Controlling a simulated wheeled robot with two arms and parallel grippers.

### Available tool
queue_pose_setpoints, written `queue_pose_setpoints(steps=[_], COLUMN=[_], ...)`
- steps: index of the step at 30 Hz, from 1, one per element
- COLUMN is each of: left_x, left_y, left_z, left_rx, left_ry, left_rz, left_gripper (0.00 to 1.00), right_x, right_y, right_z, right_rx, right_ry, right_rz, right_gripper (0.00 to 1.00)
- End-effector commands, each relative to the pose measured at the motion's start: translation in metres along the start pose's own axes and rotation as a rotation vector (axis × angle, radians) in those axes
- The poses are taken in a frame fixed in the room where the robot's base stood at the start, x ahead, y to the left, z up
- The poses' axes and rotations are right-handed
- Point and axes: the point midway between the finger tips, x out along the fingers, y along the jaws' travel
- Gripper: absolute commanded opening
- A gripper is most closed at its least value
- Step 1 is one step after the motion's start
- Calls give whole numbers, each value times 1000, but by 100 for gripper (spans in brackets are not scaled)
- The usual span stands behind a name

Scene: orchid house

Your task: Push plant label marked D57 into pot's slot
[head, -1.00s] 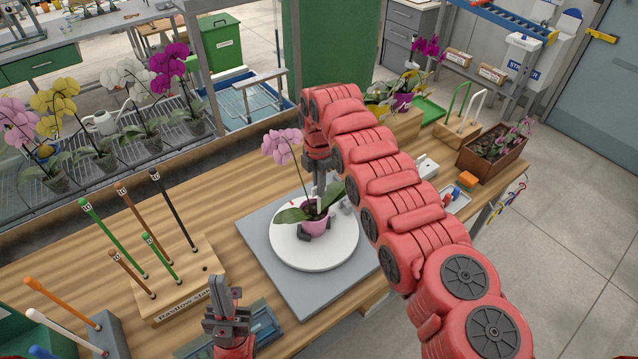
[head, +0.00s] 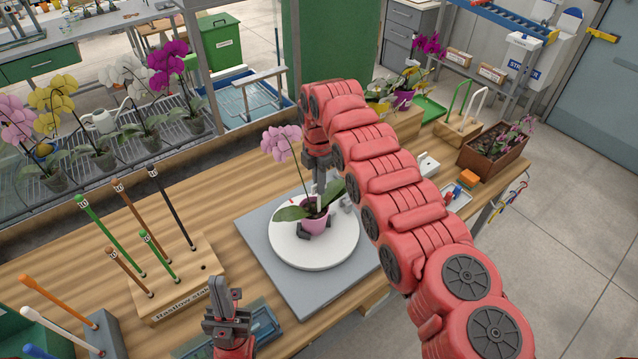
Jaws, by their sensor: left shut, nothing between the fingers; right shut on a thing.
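A pink-flowered orchid stands in a pink pot (head: 316,222) on a round white turntable (head: 338,250). My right gripper (head: 320,184) points down just above the pot, shut on a narrow white plant label (head: 320,198). The label is upright at the pot, among the leaves. Its marking cannot be read, and the slot and the label's lower end cannot be made out. My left gripper (head: 222,290) is shut and empty, low in the picture, left of the turntable and apart from the pot.
The turntable sits on a grey board (head: 257,250) on the wooden bench. A wooden stake rack (head: 190,290) with several upright stakes stands at left. A blue tray (head: 265,322) lies beside my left gripper. My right arm covers the bench right of the pot.

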Motion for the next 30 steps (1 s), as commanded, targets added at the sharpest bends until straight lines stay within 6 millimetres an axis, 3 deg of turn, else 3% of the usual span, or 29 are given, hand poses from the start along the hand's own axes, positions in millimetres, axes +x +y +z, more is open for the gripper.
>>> queue_pose_setpoints(steps=[19,30], left_x=[-16,-16], left_y=[1,1], left_z=[3,3], left_rx=[0,0], left_ry=[0,0], left_rz=[0,0], left_gripper=[0,0], right_x=[20,21], right_y=[0,0], right_z=[0,0], right_rx=[0,0], right_ry=[0,0], right_rz=[-1,0], right_gripper=[0,0])
